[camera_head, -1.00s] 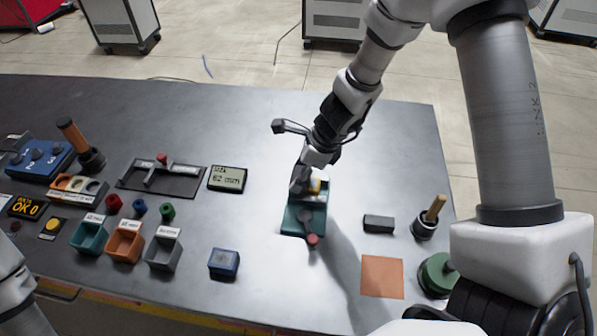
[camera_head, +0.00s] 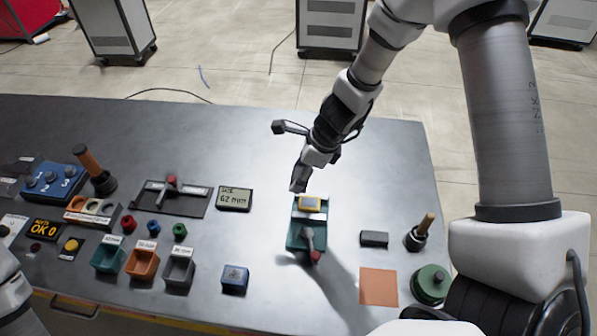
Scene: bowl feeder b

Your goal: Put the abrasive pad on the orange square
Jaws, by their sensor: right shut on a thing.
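The orange square (camera_head: 378,287) lies flat and bare near the table's front right. A dark grey block (camera_head: 374,239), which may be the abrasive pad, lies just behind it, apart from it. My right gripper (camera_head: 299,183) points down just behind a teal fixture (camera_head: 306,236) with a red-knobbed lever. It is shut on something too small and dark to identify. A yellow-framed piece (camera_head: 310,203) sits at the fixture's back end, close to the fingertips; I cannot tell whether they touch. My left arm shows only at the left edge; its gripper is out of view.
A wooden-handled tool in a black holder (camera_head: 419,237) and a green round object (camera_head: 430,284) stand right of the square. A display (camera_head: 235,198), blue box (camera_head: 235,279) and coloured bins (camera_head: 143,263) stand left.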

